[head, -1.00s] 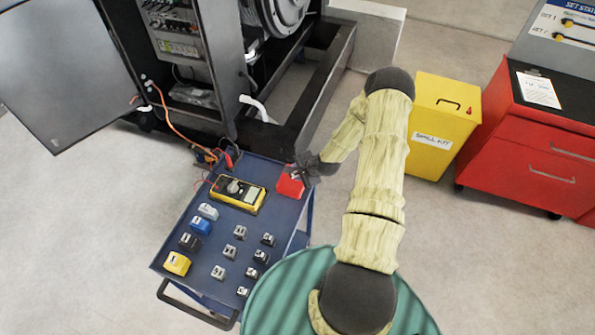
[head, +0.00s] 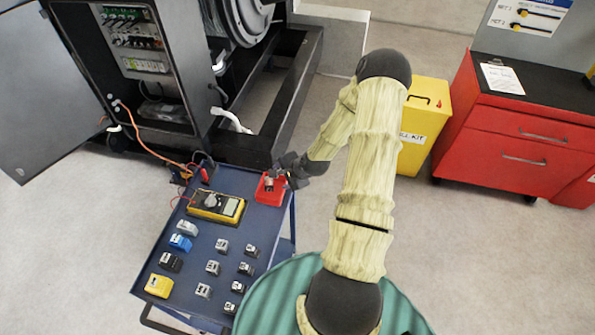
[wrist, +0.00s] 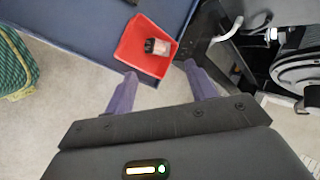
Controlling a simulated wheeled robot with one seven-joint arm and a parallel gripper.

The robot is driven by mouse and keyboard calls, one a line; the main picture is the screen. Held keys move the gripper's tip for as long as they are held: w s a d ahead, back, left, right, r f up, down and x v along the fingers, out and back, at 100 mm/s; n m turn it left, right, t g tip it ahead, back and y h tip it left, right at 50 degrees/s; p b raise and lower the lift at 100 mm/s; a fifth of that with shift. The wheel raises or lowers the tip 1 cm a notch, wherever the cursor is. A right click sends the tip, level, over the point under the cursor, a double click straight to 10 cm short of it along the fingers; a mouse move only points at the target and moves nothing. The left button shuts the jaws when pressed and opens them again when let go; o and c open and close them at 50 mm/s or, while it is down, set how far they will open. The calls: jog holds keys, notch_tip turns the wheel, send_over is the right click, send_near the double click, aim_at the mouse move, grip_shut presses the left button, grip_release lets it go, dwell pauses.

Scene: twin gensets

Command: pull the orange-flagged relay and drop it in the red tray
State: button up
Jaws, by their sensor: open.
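The red tray (head: 262,196) sits at the far right corner of the blue cart top. In the wrist view, the tray (wrist: 132,44) holds one small dark relay-like block (wrist: 157,46) with a pale face, lying near its right wall. I cannot make out an orange flag on it. My gripper (head: 279,176) is at the tray's right side in the head view and partly covers it. In the wrist view, my gripper (wrist: 160,69) has its two fingers spread wide, with nothing between them, pointing towards the tray.
The blue cart (head: 195,262) carries a yellow multimeter (head: 216,206) and several grey, blue, black and yellow blocks. An open genset cabinet (head: 140,55) stands behind, with an orange lead running to the cart. A yellow spill-kit bin (head: 425,110) and red drawers (head: 520,140) stand right.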

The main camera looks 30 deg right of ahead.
jog(key=b+v, duration=0.1)
jog(key=v, duration=1)
jog(key=shift+b, duration=0.3)
jog(key=s+a+r+n+g+h+b, duration=0.1)
jog(key=s+a+r+n+g, duration=0.1)
jog(key=s+a+r+n, duration=0.3)
jog(key=s+a+r+n+g+h+b, duration=0.1)
jog(key=s+a+r+n, duration=0.4)
jog(key=a+n, duration=0.5)
notch_tip(320, 180, up, 2)
jog(key=shift+s+a+r+n+g, duration=0.1)
jog(key=shift+s+a+n+g, duration=0.2)
jog(key=shift+n+g, duration=0.65)
